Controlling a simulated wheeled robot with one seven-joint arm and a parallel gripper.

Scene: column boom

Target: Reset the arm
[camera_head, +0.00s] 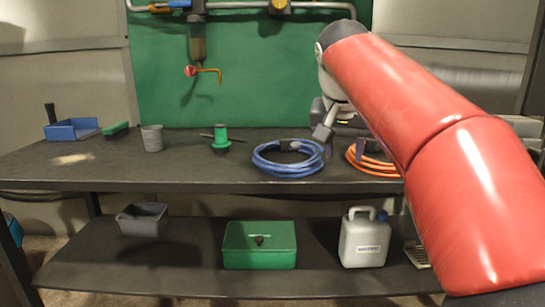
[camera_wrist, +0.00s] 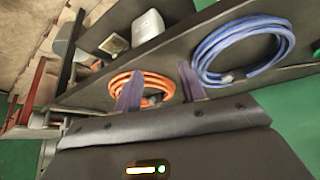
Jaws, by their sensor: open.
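My red arm (camera_head: 420,110) reaches in from the right side of the head view, over the workbench. My gripper (camera_head: 344,149) is at its far end, just above the bench top between a blue coiled hose (camera_head: 270,168) and an orange coiled hose (camera_head: 372,168). In the wrist view my gripper (camera_wrist: 160,88) shows two purple-grey fingers spread apart with nothing held between them. The orange coil (camera_wrist: 115,90) lies beyond the fingers there, and the blue coil (camera_wrist: 200,62) lies to their right. The arm partly hides the orange coil in the head view.
The bench (camera_head: 100,170) also holds a blue bin (camera_head: 72,130), a grey cup (camera_head: 152,138) and a green spool (camera_head: 221,138). Its lower shelf (camera_head: 190,270) holds a grey bin (camera_head: 142,220), a green box (camera_head: 258,250) and a jug (camera_head: 362,240). A pipe with a valve (camera_head: 190,71) hangs behind.

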